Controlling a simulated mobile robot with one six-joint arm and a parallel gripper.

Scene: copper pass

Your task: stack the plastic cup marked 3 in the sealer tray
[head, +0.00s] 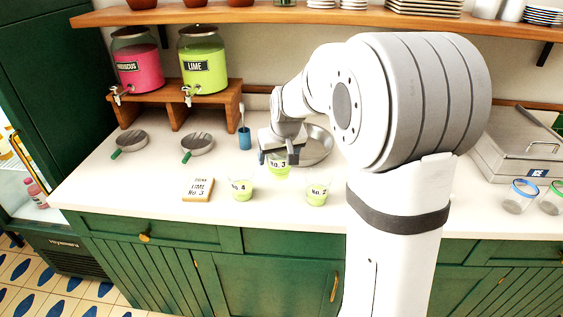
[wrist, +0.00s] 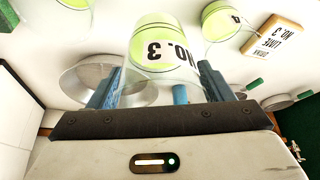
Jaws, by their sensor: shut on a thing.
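The clear plastic cup marked No. 3 (head: 279,171) holds green liquid. My gripper (head: 278,157) is shut on it, with one finger on each side. The cup shows between the two fingers in the wrist view (wrist: 150,68), its label upside down there. Whether its base touches the counter is unclear. Cup No. 4 (head: 242,189) stands in front to the left, and cup No. 2 (head: 318,192) in front to the right, both apart from it. I cannot make out a sealer tray; my arm hides part of the counter.
A card reading lime No. 3 (head: 198,189) lies left of cup No. 4. A metal bowl (head: 320,146) and a blue holder (head: 244,139) are behind. Two strainers (head: 197,149) lie at left. An ice box (head: 520,150) and empty glasses (head: 520,197) stand at right.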

